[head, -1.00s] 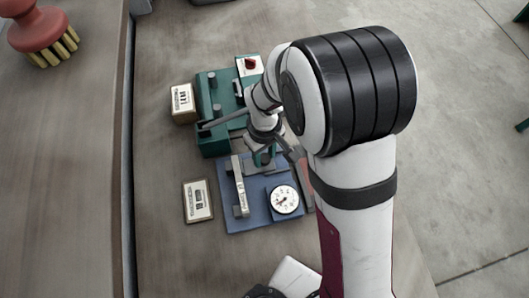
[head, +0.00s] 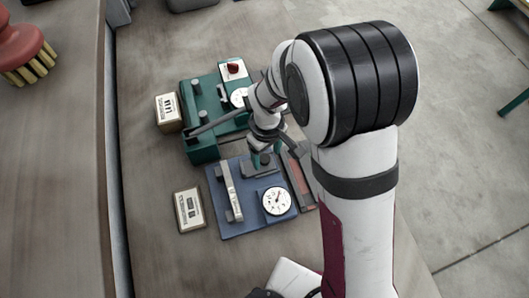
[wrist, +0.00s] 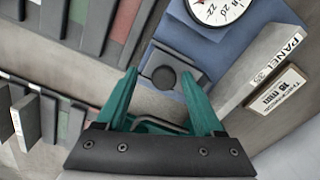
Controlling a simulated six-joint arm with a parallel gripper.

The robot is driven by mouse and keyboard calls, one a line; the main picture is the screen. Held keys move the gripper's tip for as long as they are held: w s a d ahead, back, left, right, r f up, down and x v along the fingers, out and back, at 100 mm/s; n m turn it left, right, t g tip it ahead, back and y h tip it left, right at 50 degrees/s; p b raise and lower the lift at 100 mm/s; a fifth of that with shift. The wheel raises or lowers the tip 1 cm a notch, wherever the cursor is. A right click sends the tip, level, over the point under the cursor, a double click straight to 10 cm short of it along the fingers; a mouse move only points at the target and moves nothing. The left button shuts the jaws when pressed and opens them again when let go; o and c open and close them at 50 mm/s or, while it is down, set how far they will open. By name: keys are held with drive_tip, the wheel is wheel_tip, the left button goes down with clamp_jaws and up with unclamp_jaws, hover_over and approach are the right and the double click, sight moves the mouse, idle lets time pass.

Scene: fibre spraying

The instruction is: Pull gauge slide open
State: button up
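The gauge is a blue block (head: 240,222) with a white round dial (head: 277,201); the dial's edge also shows at the top of the wrist view (wrist: 218,8). Its grey slide (head: 259,169) carries a round dark knob (wrist: 164,77). My gripper (wrist: 159,74) has green fingers that stand apart, with the knob between their tips in the wrist view. I see gaps beside the knob, and cannot tell how far the fingers reach down around it. In the head view my gripper (head: 262,158) is over the slide, and my wrist hides part of it.
A pale panel (wrist: 275,65) lies along the blue block. A green device (head: 200,150) with a lever stands behind the gauge. A labelled box (head: 168,112) and a small card block (head: 189,210) stand left. A rack of coloured strips (wrist: 95,25) is close beside my gripper.

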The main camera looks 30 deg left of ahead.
sight(267, 158)
wheel_tip(267, 158, up, 16)
idle(0.5)
drive_tip(key=shift+d+f, duration=0.1)
drive_tip(key=s+d+r+m+y, duration=0.1)
drive_tip(key=s+d+r+m, duration=0.1)
drive_tip(key=d+m, duration=0.45)
drive_tip(key=s+d+r+m, duration=0.2)
drive_tip(key=s+d+m, duration=0.15)
drive_tip(key=d, duration=0.55)
drive_tip(key=s+d+f+m, duration=0.2)
drive_tip(key=s+d+m, duration=0.4)
drive_tip(key=s+m, duration=0.2)
drive_tip(key=shift+m+y, duration=0.4)
drive_tip(key=shift+m, duration=0.2)
drive_tip(key=shift+f, duration=0.1)
